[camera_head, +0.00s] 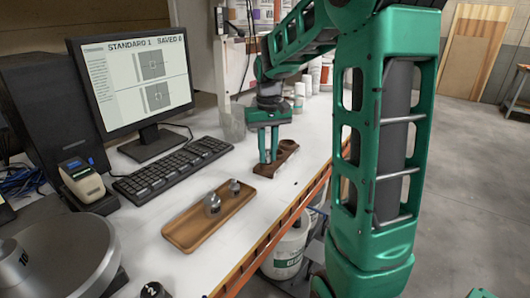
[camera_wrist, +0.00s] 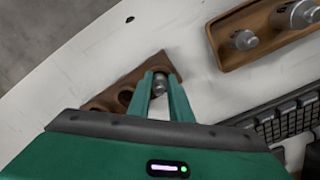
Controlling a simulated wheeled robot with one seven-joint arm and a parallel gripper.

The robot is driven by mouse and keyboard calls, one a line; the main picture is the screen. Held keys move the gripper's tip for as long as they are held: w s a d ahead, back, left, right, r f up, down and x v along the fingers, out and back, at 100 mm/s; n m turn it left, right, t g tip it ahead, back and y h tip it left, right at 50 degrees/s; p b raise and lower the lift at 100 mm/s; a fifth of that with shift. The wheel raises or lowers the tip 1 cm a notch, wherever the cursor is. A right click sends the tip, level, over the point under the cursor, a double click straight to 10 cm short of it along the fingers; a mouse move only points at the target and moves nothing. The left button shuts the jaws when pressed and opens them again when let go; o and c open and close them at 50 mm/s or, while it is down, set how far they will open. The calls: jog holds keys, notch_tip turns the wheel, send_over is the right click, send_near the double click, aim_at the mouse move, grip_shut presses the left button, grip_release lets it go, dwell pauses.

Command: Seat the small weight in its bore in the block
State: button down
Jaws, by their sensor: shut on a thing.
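The brown wooden block (camera_head: 284,160) lies on the white bench below my gripper (camera_head: 268,160). In the wrist view the block (camera_wrist: 112,93) shows two dark, empty-looking bores to the left of the fingers. My gripper (camera_wrist: 160,78) points down and is shut on the small metal weight (camera_wrist: 159,88), which shows between the fingertips over the narrow end of the block. The fingers hide that end's bore, so I cannot tell whether the weight is inside it or just above.
A wooden tray (camera_head: 182,238) holds two larger metal weights (camera_head: 213,204) nearer the front. A keyboard (camera_head: 172,166) and monitor (camera_head: 135,72) stand to the left, and a clear beaker (camera_head: 232,124) stands behind. The bench's right edge is close to the block.

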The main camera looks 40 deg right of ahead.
aim_at(268, 150)
jog(key=shift+f, duration=0.2)
jog(key=c, duration=1.5)
grip_release()
jog(key=shift+c, duration=0.2)
notch_tip(268, 150, up, 11)
jog(key=shift+f, duration=0.2)
jog(key=s+a+f+m, duration=0.1)
jog(key=s+f, duration=0.3)
jog(key=s, duration=0.5)
jog(key=s+a+f+m, duration=0.1)
jog(key=s+f, duration=0.3)
jog(key=s, duration=0.5)
jog(key=s+a+f, duration=0.1)
jog(key=s+f, duration=0.3)
jog(key=s, duration=0.6)
jog(key=shift+a+f+m, duration=0.2)
jog(key=shift+f+m, duration=0.1)
jog(key=shift+m, duration=0.1)
